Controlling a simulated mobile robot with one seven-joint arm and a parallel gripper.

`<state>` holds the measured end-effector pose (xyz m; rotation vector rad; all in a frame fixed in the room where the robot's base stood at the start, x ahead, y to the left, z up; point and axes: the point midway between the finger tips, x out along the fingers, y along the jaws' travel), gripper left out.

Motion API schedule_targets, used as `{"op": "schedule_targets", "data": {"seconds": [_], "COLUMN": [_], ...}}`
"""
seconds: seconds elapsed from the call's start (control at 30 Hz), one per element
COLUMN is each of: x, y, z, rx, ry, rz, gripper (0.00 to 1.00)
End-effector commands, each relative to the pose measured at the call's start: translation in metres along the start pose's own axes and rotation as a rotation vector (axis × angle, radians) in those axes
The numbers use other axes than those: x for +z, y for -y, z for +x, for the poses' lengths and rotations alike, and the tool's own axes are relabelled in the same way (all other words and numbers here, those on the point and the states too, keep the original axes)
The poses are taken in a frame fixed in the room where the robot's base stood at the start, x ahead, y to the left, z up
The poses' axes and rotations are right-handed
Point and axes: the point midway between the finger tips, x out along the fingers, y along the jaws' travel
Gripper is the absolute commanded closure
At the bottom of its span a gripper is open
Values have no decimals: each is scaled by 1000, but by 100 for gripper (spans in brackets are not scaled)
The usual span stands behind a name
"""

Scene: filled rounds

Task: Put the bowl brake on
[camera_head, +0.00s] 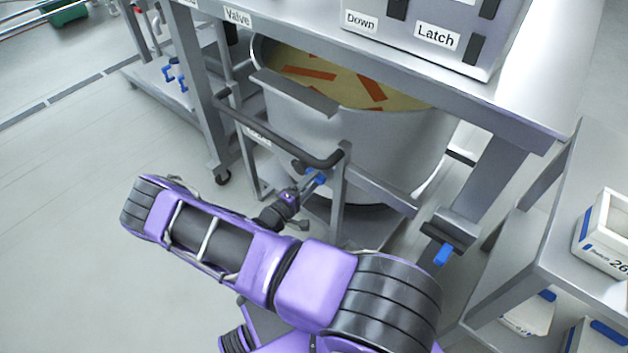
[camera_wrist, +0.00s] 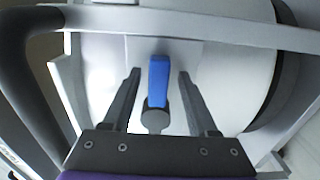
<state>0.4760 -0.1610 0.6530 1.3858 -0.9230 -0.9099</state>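The large steel bowl (camera_head: 400,140) stands in a wheeled frame with a dark push handle (camera_head: 275,138), under the machine's table. A blue lever (camera_head: 319,179) on a round grey pivot shows low on the bowl's frame; no brake label on it can be read. In the wrist view, the blue lever (camera_wrist: 159,80) points up between the two fingers of my gripper (camera_wrist: 158,74). The fingers are open, with a visible gap on each side of the lever. My gripper (camera_head: 308,183) also shows small beside the lever in the head view, partly hidden by the frame.
The dark handle (camera_wrist: 32,85) and a pale frame bar (camera_wrist: 190,24) lie close around my gripper. Another blue-tipped part (camera_head: 443,254) sits at the table leg on the right. A shelf with white boxes (camera_head: 606,235) stands far right. Floor at left is clear.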

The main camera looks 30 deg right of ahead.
Motion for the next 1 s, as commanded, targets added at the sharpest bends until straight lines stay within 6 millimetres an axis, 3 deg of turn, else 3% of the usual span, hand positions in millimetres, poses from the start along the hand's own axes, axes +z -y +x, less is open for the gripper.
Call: {"op": "schedule_targets", "data": {"seconds": [0.3, 0.47, 1.0], "x": [0, -1, 0], "y": [-1, -1, 0], "z": [-2, -18, -143], "rx": [1, 2, 0], "ry": [1, -2, -3], "rz": [-1, -1, -1], "gripper": [40, 40, 40]}}
